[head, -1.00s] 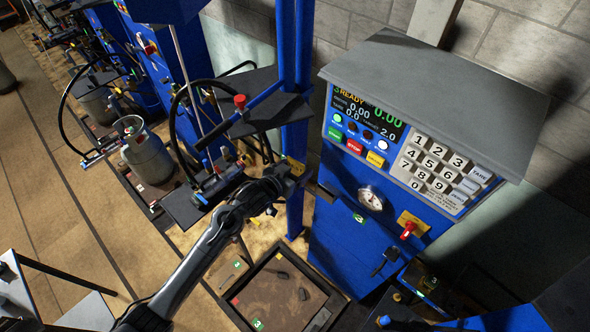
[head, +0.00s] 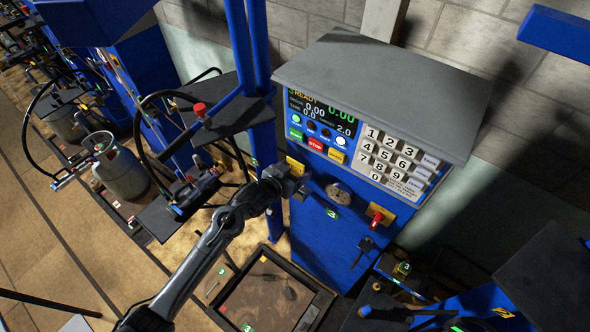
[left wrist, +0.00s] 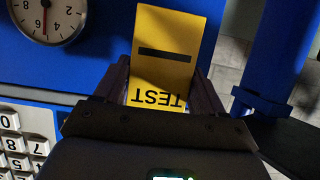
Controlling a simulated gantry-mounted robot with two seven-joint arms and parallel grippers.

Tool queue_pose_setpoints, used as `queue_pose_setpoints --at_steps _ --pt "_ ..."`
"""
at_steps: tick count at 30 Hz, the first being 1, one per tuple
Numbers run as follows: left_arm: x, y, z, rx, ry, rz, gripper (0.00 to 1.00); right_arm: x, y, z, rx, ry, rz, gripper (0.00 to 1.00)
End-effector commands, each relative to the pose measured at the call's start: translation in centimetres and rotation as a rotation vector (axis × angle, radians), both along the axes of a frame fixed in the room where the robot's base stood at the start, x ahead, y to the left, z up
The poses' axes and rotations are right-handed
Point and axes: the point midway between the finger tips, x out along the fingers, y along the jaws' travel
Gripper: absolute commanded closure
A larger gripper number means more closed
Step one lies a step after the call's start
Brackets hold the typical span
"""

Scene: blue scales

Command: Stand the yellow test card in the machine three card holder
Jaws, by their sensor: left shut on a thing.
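The yellow test card (head: 295,165) shows at the tip of my left gripper (head: 284,184), against the upper left of the blue machine three (head: 335,240) front. In the left wrist view the card (left wrist: 178,45) stands out between the two fingers (left wrist: 158,85). It bears a dark bar and the word TEST, upside down in that view. My left gripper is shut on the card. The card holder cannot be made out; the gripper covers that part of the machine front. My right gripper is not in view.
A round gauge (head: 339,193) and a red-knobbed valve (head: 377,215) lie right of the gripper. The display and keypad (head: 392,158) are above. A blue post (head: 262,130) stands close on the left. A framed floor platform (head: 262,292) lies below.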

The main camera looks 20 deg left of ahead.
Motion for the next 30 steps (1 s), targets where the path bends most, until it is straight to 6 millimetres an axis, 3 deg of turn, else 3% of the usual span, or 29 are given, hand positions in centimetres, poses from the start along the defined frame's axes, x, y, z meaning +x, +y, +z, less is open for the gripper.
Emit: queue_pose_setpoints --at_steps 8,30 --pt "-0.1 0.0 0.1 -0.001 0.001 -0.001 0.59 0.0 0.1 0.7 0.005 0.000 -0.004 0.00" --pt "-0.1 0.0 -4.2 0.000 0.002 0.001 0.59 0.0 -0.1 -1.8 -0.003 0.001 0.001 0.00"
